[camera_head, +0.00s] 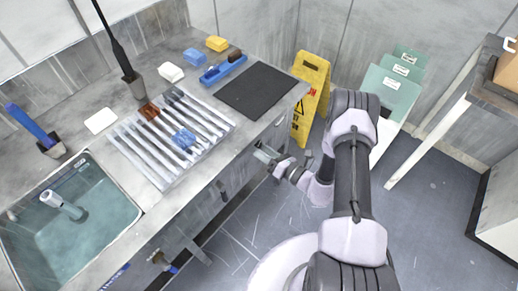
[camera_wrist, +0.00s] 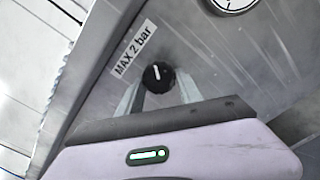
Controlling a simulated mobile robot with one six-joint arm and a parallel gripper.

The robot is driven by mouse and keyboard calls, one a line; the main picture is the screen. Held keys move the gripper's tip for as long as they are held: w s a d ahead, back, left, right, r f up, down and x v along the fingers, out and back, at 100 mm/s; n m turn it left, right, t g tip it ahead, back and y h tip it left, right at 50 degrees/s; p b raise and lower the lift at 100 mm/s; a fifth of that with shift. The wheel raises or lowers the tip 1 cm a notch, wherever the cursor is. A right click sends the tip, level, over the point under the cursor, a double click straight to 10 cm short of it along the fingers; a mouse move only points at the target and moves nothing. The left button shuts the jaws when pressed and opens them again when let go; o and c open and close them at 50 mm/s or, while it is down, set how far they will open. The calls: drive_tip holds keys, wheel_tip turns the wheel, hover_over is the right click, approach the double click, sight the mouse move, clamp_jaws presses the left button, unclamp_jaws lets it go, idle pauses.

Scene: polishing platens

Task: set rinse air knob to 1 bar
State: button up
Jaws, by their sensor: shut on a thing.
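The rinse air knob (camera_wrist: 157,77) is a black round knob with a white pointer line, on the grey metal front panel in the wrist view. The line points roughly toward the top of that picture. My gripper (camera_wrist: 158,88) has one finger on each side of the knob and is shut on it. In the head view my gripper (camera_head: 268,157) is at the bench front, below the black mat, and the knob is hidden there. A label reading "MAX 2 bar" (camera_wrist: 135,47) is beside the knob. A white-faced gauge (camera_wrist: 232,3) is partly cut off at the top; its reading cannot be told.
The bench holds a sink (camera_head: 70,215), a rack of slats (camera_head: 170,135) and a black mat (camera_head: 257,90). A yellow floor sign (camera_head: 311,95) stands close beyond my gripper. The floor left of my base is open.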

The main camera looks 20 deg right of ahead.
drive_tip(key=shift+n, duration=0.5)
idle(0.3)
drive_tip(key=o, duration=1.4)
drive_tip(key=shift+c, duration=0.2)
drive_tip(key=p+v, duration=0.4)
drive_tip(key=v, duration=1.3)
drive_tip(key=shift+s+d, duration=0.15)
drive_tip(key=shift+s, duration=0.05)
